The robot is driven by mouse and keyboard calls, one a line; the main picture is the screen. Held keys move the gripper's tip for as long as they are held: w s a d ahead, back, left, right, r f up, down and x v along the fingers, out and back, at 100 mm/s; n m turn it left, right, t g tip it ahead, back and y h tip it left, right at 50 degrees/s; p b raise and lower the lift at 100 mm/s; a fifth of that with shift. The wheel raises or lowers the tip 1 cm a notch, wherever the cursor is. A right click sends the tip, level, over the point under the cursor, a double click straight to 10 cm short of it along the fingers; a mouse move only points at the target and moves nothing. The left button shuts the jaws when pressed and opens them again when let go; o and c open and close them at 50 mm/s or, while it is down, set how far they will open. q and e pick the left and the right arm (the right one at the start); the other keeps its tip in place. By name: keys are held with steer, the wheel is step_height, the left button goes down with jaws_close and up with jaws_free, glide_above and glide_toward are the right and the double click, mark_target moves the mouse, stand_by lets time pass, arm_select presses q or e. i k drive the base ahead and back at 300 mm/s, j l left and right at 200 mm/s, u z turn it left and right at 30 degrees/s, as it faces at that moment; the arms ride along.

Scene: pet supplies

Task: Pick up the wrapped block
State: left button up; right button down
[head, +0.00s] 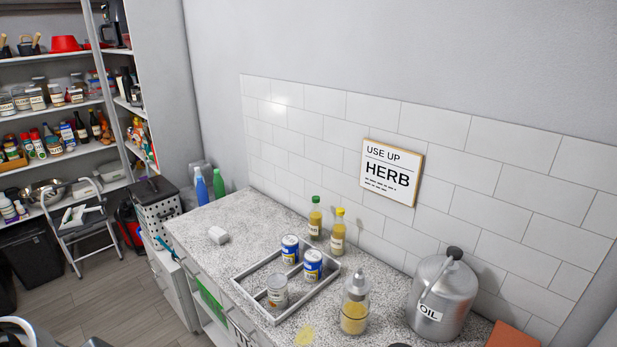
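A small white block (218,235), which looks like the wrapped block, lies on the speckled grey countertop (205,258) toward its left end in the head view. It stands apart from other things, left of and behind a grey divided tray (243,289). Its wrapping is too small to make out. Neither of my grippers shows in this view.
The tray holds two blue-labelled cans (313,265) and a jar (277,291). Two bottles (338,232) stand behind it, a dispenser (354,303) and a metal oil can (443,297) to the right. Counter around the block is clear.

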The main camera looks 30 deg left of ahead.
mark_target(217, 234)
steer(key=u, duration=1.55)
